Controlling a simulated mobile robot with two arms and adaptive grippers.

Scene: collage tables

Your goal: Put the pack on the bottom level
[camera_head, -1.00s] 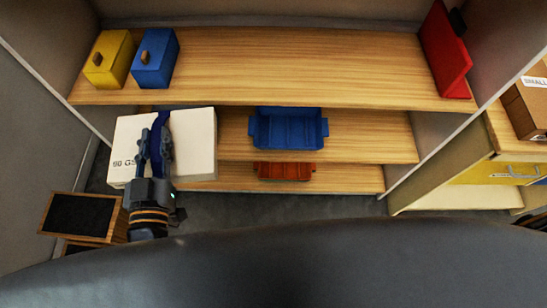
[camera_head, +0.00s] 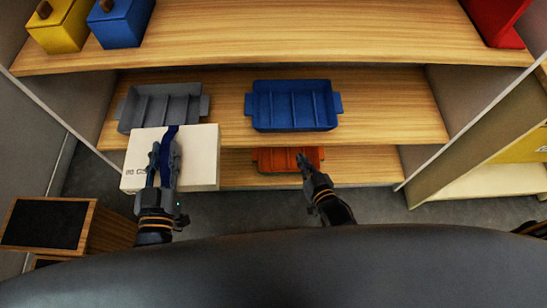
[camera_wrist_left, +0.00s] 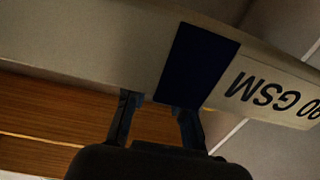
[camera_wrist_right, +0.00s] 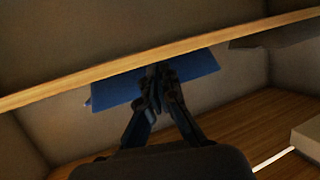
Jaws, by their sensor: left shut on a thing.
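The pack (camera_head: 200,160) is a white box with a dark blue band and "GSM" lettering. My left gripper (camera_head: 164,150) is shut on it at the band and holds it in front of the shelves, at the left. In the left wrist view the pack (camera_wrist_left: 90,40) fills the upper part, with the fingers (camera_wrist_left: 155,110) against its edge. The bottom level (camera_head: 365,165) is a wooden board low in the unit, its left part hidden by the pack. My right gripper (camera_head: 303,160) appears shut and empty, in front of the orange tray; its fingertips meet in the right wrist view (camera_wrist_right: 158,85).
An orange tray (camera_head: 268,157) is on the bottom level. The middle level carries a blue tray (camera_head: 293,105) and a grey tray (camera_head: 160,105). Yellow (camera_head: 60,28) and blue (camera_head: 122,25) boxes stand on the top level. The bottom level is bare right of the orange tray.

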